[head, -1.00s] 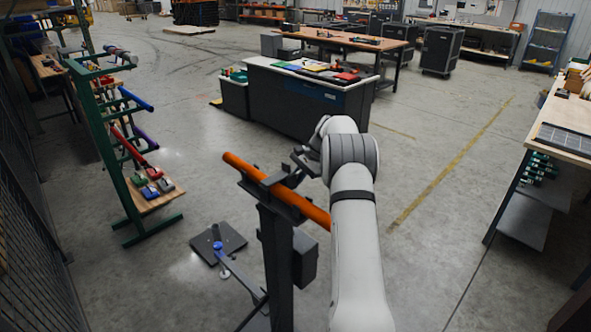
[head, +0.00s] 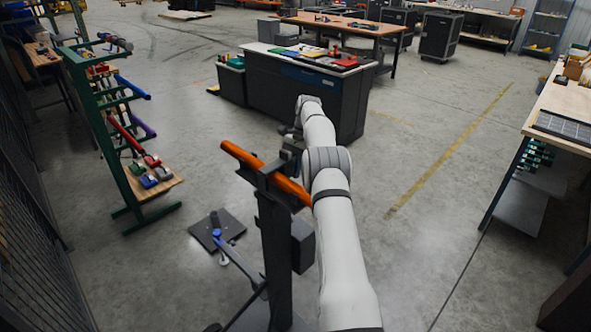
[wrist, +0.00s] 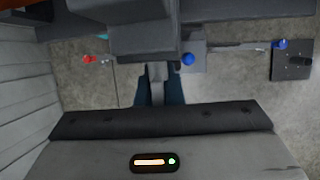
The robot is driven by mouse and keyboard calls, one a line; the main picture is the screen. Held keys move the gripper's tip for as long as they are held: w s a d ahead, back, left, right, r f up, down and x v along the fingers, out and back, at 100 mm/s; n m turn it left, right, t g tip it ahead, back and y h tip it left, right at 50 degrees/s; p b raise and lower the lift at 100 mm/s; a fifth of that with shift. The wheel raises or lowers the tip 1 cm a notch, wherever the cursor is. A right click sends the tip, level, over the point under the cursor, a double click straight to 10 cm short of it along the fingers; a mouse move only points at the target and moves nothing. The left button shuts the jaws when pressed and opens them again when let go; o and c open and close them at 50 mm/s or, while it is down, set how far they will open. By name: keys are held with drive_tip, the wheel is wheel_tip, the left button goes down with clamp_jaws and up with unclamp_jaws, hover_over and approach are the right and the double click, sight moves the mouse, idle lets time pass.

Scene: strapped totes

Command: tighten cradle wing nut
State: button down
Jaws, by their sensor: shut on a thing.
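An orange tube (head: 250,160) lies in the cradle on top of a dark upright stand (head: 274,235). My arm reaches along the right side of the stand, with its wrist beyond the tube. My gripper (wrist: 159,98) shows in the wrist view, its two dark fingers closed around a narrow grey piece, the cradle wing nut (wrist: 157,73), below the cradle's dark grey block (wrist: 143,38). The nut's wings are mostly hidden between the fingers. In the head view the fingertips are hidden behind the cradle and my arm.
A black floor plate (head: 205,232) with a blue knob (head: 217,234) lies left of the stand. A green rack (head: 95,120) with coloured tubes stands further left. A dark cabinet (head: 300,95) stands beyond my arm. A workbench (head: 565,115) is at the right; the floor between is clear.

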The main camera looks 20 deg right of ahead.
drive_tip(key=shift+a+f, duration=0.15)
drive_tip(key=c, duration=1.6)
unclamp_jaws()
drive_tip(key=shift+o, duration=0.2)
drive_tip(key=shift+r, duration=0.2)
